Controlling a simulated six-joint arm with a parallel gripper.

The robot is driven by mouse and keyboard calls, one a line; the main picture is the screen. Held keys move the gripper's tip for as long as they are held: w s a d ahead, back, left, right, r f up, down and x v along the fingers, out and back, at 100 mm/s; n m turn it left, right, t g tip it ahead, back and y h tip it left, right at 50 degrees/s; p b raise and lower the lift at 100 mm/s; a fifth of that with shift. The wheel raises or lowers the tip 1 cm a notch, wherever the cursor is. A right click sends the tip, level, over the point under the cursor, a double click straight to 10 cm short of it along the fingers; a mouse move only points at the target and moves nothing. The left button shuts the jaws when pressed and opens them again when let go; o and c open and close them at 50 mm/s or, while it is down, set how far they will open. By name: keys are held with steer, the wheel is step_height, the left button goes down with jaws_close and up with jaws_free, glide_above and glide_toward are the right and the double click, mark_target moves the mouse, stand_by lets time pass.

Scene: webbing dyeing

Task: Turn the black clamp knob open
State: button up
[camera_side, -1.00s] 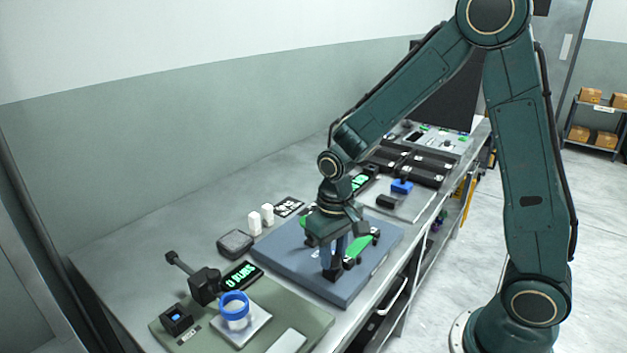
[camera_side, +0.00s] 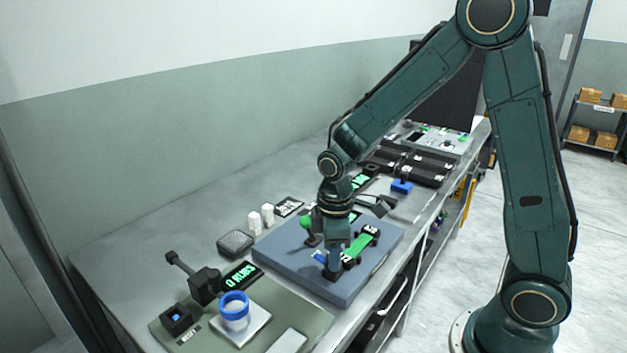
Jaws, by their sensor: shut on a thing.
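My gripper (camera_side: 331,265) points down over the blue-grey board (camera_side: 283,256) at its front part. Its jaws are closed on a small dark part there, which looks like the black clamp knob; the fingers hide most of it. A green strip (camera_side: 361,243) lies on the board just right of the jaws, with black pieces at its ends. A green round part (camera_side: 306,222) shows behind the gripper, to its left.
A green mat (camera_side: 310,322) at the front left carries a blue-rimmed jar (camera_side: 235,308) and a black device (camera_side: 205,286). Two white blocks (camera_side: 261,218) and a dark box (camera_side: 235,243) stand left of the board. Black rails (camera_side: 410,165) lie farther back.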

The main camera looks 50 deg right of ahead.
steer(key=shift+n, duration=0.6)
steer(key=o, duration=1)
steer(key=shift+r, duration=0.1)
step_height(320, 180, up, 14)
steer(key=shift+f, duration=0.15)
stand_by(0.4)
